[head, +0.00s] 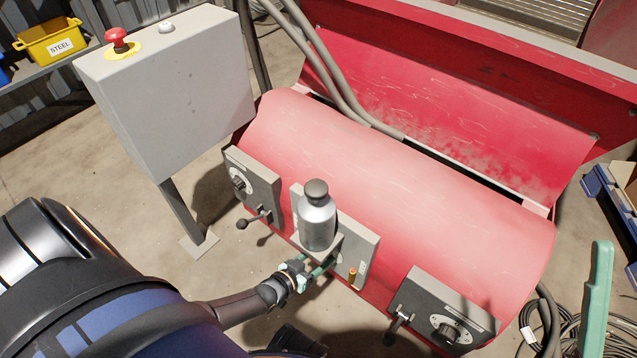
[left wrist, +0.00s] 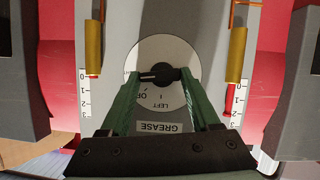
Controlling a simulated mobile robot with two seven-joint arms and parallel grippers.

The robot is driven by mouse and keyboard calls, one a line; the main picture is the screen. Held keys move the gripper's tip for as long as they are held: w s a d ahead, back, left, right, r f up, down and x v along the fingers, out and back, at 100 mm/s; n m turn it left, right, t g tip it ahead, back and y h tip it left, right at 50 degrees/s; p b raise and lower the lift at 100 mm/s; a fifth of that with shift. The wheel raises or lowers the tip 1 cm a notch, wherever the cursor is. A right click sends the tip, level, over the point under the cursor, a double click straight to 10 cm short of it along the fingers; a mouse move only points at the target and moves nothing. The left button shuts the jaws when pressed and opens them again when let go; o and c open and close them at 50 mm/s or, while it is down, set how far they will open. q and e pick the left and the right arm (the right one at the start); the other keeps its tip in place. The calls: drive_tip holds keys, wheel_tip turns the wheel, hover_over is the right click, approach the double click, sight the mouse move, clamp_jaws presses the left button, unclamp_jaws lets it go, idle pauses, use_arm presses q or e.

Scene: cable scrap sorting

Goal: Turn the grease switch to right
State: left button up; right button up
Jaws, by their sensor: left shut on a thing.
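The grease switch (left wrist: 165,74) is a black knob on a white round dial (left wrist: 160,52), with an upside-down GREASE label (left wrist: 164,127) below it in the left wrist view. The knob's white mark points left in that view. In the head view my left gripper (head: 322,267) reaches the middle panel below a metal bottle (head: 317,220). A green piece (head: 597,300) at the right edge looks like one finger of my right gripper.
The panel is on a red machine (head: 420,200). Panels with knobs and levers stand left (head: 254,185) and right (head: 445,310). Brass-coloured cylinders (left wrist: 94,50) flank the dial. A grey box (head: 170,90) with a red button stands left. Cables (head: 570,325) lie at right.

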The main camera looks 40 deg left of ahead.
use_arm(q)
drive_tip(key=shift+m+y, duration=0.3)
drive_tip(key=shift+m, duration=0.2)
use_arm(e)
drive_tip(key=shift+r, duration=0.2)
drive_tip(key=shift+d, duration=0.1)
use_arm(q)
drive_tip(key=o, duration=1.4)
drive_tip(key=shift+c, duration=0.2)
use_arm(e)
drive_tip(key=shift+r, duration=0.1)
